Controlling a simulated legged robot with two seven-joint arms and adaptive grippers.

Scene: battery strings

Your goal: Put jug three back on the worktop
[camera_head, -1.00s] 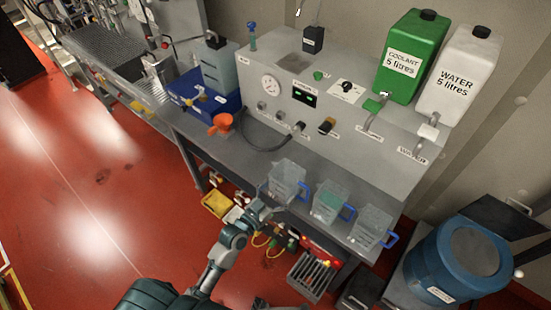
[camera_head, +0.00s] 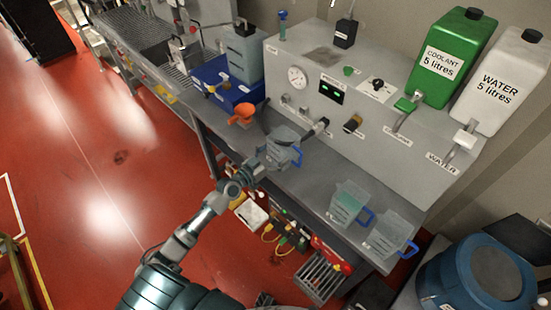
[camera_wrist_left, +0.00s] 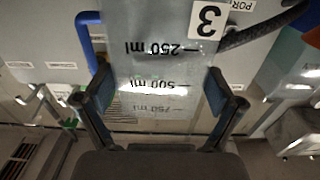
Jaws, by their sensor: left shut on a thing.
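Jug three (camera_head: 281,150) is a clear jug with a blue handle, at the front of the grey worktop (camera_head: 310,182) below the panel. In the left wrist view its wall (camera_wrist_left: 160,75) fills the middle, with a "3" label and ml marks upside down. My left gripper (camera_head: 262,158) is shut on jug three, with one finger on each side in the wrist view (camera_wrist_left: 160,88). I cannot tell whether the jug's base touches the worktop. My right gripper does not show.
Two other jugs, one with greenish liquid (camera_head: 347,202) and one clear (camera_head: 391,234), stand to the right. An orange funnel (camera_head: 242,114) and blue bin (camera_head: 215,82) are to the left. A dark hose (camera_head: 312,130) runs close behind jug three. Bare worktop lies between the jugs.

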